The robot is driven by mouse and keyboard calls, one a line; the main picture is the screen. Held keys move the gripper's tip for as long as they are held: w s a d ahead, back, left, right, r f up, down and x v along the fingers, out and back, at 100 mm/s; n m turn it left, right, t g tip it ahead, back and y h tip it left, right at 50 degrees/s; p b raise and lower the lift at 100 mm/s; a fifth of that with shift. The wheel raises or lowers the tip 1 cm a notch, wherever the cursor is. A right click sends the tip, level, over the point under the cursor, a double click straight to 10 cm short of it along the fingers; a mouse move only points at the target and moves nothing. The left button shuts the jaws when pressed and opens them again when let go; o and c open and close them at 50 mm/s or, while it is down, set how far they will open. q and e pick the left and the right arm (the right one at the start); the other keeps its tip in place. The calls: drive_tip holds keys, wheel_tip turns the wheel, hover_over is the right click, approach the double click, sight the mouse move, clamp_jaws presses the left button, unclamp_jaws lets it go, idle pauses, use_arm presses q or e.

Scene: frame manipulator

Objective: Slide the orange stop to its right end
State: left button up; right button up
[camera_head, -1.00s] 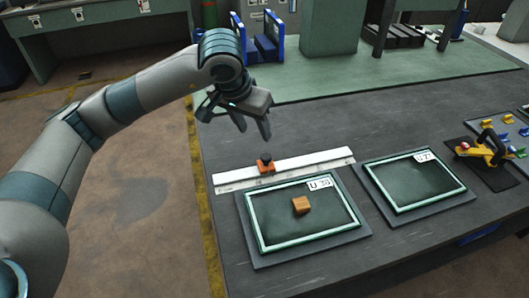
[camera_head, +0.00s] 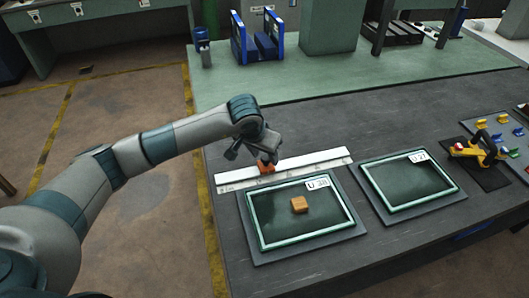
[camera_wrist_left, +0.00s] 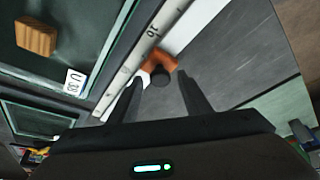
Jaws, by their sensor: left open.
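The orange stop (camera_head: 264,168) sits on the white ruled rail (camera_head: 315,161), left of the rail's middle in the head view. In the left wrist view the stop (camera_wrist_left: 160,60) shows with a dark round knob (camera_wrist_left: 160,78) on it. My left gripper (camera_head: 262,158) is right over the stop. In the left wrist view its two fingers (camera_wrist_left: 161,92) are apart, on either side of the knob. Whether a finger touches the knob I cannot tell. My right gripper is not in view.
A framed tray (camera_head: 255,235) with an orange-brown block (camera_head: 299,204) lies in front of the rail. An empty framed tray (camera_head: 395,206) lies to its right. A yellow clamp (camera_head: 480,150) stands farther right.

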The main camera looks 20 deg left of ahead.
use_arm(q)
drive_tip(key=shift+f, duration=0.15)
clamp_jaws()
drive_tip(key=shift+w, duration=0.1)
